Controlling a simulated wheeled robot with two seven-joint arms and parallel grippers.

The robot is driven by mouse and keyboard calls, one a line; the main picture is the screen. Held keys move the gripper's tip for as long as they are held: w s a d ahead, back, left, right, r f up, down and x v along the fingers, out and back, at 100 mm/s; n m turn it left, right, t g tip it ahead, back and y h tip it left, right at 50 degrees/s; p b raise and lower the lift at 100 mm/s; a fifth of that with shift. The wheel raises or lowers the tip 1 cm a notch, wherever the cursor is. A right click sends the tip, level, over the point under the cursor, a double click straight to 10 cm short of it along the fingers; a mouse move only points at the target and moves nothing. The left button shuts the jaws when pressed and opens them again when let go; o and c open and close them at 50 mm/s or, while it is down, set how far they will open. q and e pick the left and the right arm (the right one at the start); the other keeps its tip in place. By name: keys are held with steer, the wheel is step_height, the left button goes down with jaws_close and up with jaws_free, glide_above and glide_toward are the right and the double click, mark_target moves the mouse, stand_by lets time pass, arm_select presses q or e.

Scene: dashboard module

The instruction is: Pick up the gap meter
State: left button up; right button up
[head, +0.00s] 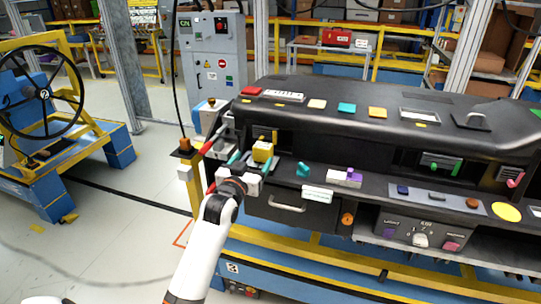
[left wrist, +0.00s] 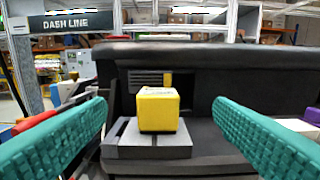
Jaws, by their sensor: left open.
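A small yellow block-shaped device, which I take to be the gap meter (head: 262,151), stands at the left end of the black dashboard's ledge. In the left wrist view the gap meter (left wrist: 158,110) sits upright on a flat grey base (left wrist: 147,146), with a small yellow tab behind its top. My left gripper (head: 250,164) is open, in front of it. In the left wrist view the teal fingers of the left gripper (left wrist: 160,118) are spread wide, with the meter centred between them and clear space on both sides. My right gripper is not in view.
The black dashboard (head: 360,125) rises behind the ledge. A teal part (head: 303,169) and a white and purple part (head: 345,178) lie to the right. A drawer handle (head: 287,204) is below. A red-handled item (head: 212,143) is at the left end.

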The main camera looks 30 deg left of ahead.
mark_target(260, 150)
arm_select(q)
steer(key=x, duration=0.4)
steer(key=shift+w+a+f+p, duration=0.1)
steer(key=shift+w+p, duration=0.15)
steer(key=shift+p, duration=0.1)
steer(key=shift+w+a, duration=0.15)
steer(key=shift+w, duration=0.5)
steer(key=x, duration=0.1)
steer(key=p+x, duration=0.1)
steer(key=x, duration=0.1)
steer(key=shift+w+a+f, duration=0.1)
steer(key=shift+f, duration=0.15)
steer(key=shift+w+a+f+p, duration=0.15)
steer(key=shift+w+p, duration=0.15)
steer(key=shift+w, duration=0.25)
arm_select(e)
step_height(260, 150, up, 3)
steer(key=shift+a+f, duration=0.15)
arm_select(q)
steer(key=shift+c, duration=0.2)
steer(key=c, duration=1.2)
